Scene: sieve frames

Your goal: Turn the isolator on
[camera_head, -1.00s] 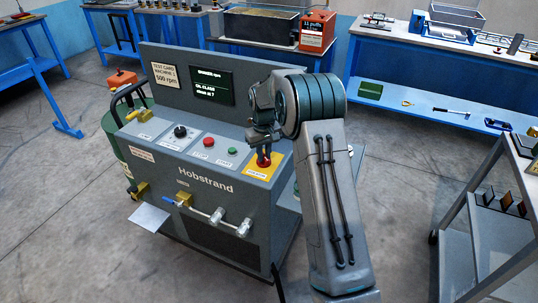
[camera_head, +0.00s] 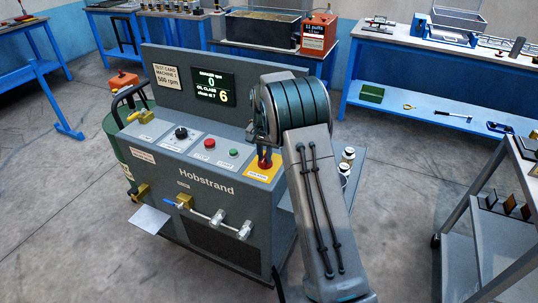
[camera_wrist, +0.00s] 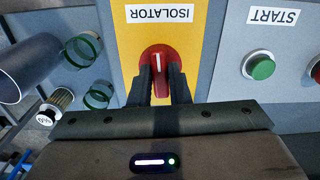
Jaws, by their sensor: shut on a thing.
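The isolator (camera_wrist: 157,57) is a red rotary knob with a white line on a yellow plate labelled ISOLATOR. In the head view the red knob (camera_head: 265,163) sits at the right end of the Hobstrand machine's panel, partly hidden by my arm. My gripper (camera_wrist: 160,85) is shut on the knob, with a dark finger on each side of it. In the wrist view the knob's white line runs along the picture's vertical. The machine's display (camera_head: 214,85) is lit and shows 0 and 6.
A green START button (camera_wrist: 262,69) is beside the yellow plate. A red button (camera_head: 209,142) and a black dial (camera_head: 181,132) lie further left on the panel. Small jars (camera_head: 347,155) stand on a side shelf right of the machine.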

